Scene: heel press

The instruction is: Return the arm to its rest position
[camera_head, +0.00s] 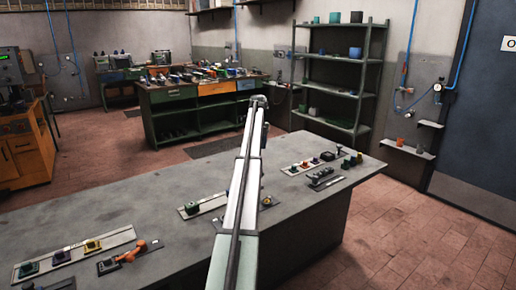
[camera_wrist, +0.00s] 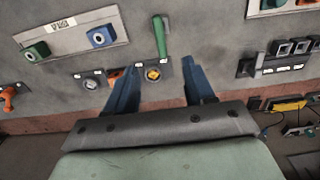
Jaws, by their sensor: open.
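My arm (camera_head: 240,190) stretches from the bottom middle of the head view over the grey bench (camera_head: 130,225). Its far end shows near the bench's back edge, but the fingers cannot be made out there. In the wrist view my gripper (camera_wrist: 160,68) has its two blue fingers wide apart with nothing held between them. Beyond the fingers, a small plate with a yellow round part (camera_wrist: 153,74) and a green upright handle (camera_wrist: 159,37) show in the gap. I cannot tell how far the fingers are from them.
The bench carries a long plate with coloured blocks (camera_head: 75,254), an orange-handled piece (camera_head: 130,252), a middle plate (camera_head: 203,206) partly behind my arm, and a right-hand plate (camera_head: 308,163). A green workbench (camera_head: 170,112) and shelf rack (camera_head: 340,90) stand behind. Bare bench top lies between the plates.

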